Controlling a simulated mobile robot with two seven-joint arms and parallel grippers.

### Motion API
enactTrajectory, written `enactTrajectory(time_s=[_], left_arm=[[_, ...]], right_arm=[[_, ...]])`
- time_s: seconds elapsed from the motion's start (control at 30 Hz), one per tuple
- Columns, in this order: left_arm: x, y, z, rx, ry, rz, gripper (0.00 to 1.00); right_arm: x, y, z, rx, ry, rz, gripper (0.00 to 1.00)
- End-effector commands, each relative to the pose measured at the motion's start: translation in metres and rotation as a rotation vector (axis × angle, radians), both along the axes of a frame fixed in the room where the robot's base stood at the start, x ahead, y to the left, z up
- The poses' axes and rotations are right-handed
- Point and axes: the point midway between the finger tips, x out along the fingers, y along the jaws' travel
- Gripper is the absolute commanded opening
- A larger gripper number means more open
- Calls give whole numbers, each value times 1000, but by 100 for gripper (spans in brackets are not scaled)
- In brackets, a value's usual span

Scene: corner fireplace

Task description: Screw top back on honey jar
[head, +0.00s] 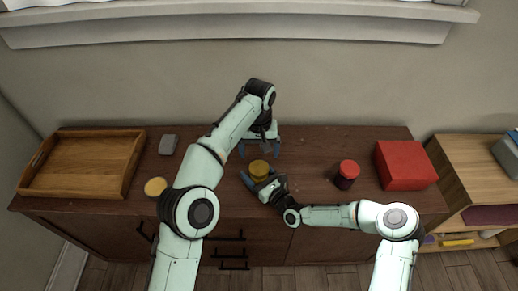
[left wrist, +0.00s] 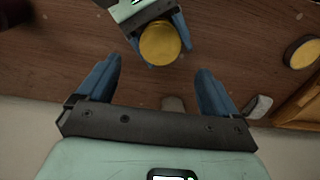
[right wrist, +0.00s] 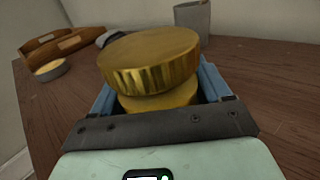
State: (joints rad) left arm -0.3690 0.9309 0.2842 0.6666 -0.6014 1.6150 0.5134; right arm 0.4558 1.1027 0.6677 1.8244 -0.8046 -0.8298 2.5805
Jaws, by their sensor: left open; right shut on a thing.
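The honey jar (right wrist: 155,102) is upright on the wooden cabinet top, with its wide ribbed gold lid (right wrist: 150,58) on top. Whether the lid is fully seated cannot be told. The lid also shows in the head view (head: 259,169) and the left wrist view (left wrist: 160,43). My right gripper (head: 262,180) is shut around the jar below the lid, from the front.
A wooden tray (head: 80,165), a grey block (head: 168,144) and a round yellow-topped tin (head: 155,187) are at left. A dark jar with a red lid (head: 347,172) and a red box (head: 406,166) stand at right. A grey cup (right wrist: 192,22) is behind the jar.

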Motion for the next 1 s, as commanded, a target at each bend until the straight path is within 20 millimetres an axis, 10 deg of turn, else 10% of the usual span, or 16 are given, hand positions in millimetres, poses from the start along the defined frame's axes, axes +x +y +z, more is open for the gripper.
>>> enactTrajectory(time_s=[1.0], left_arm=[[0, 0, -81, 0, 0, -3, 93]], right_arm=[[0, 0, 1, 1, -3, 0, 0]])
